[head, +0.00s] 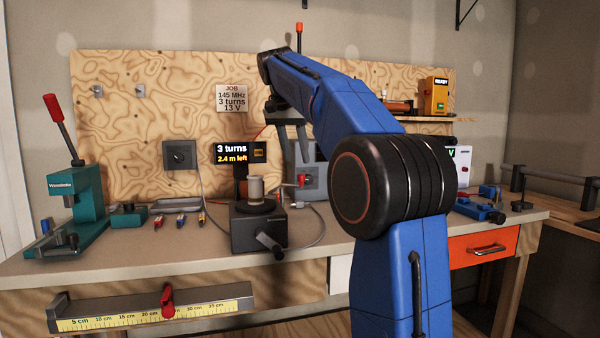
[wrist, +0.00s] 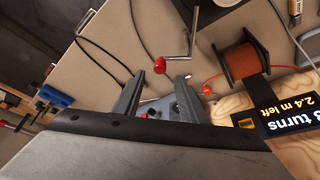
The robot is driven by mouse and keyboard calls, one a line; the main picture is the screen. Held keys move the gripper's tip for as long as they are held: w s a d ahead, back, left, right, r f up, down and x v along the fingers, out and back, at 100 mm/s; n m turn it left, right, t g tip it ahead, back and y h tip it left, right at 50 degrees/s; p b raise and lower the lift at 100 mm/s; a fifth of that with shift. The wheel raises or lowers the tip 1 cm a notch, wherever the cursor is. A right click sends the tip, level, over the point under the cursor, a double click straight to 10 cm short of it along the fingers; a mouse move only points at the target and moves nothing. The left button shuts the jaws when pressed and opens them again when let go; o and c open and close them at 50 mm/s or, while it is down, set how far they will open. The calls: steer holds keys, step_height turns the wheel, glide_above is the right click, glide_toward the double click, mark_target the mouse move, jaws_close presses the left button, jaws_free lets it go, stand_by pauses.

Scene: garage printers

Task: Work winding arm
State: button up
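My gripper (head: 294,150) is open above the back middle of the bench, fingers pointing down. In the wrist view its fingertips (wrist: 160,82) stand apart with nothing held between them. A bent metal arm (wrist: 192,35) ends in a red ball knob (wrist: 160,65) just beyond the fingertips; whether they touch is unclear. I take this as the winding arm. The red knob also shows in the head view (head: 302,180), in front of a grey box (head: 311,185). A copper-coloured wire spool (wrist: 240,60) with a red wire lies right of the fingers in the wrist view.
A display (head: 232,154) reads "3 turns, 2.4 m left". A dark cranked unit (head: 257,228) stands at the bench front. A teal press (head: 85,205) is at left, and an orange drawer (head: 484,247) at right. Cables cross the bench near my gripper.

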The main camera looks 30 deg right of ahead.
mark_target(300, 175)
steer(key=x, duration=0.6)
steer(key=shift+d+f, duration=0.1)
steer(key=shift+f, duration=0.1)
jaws_close()
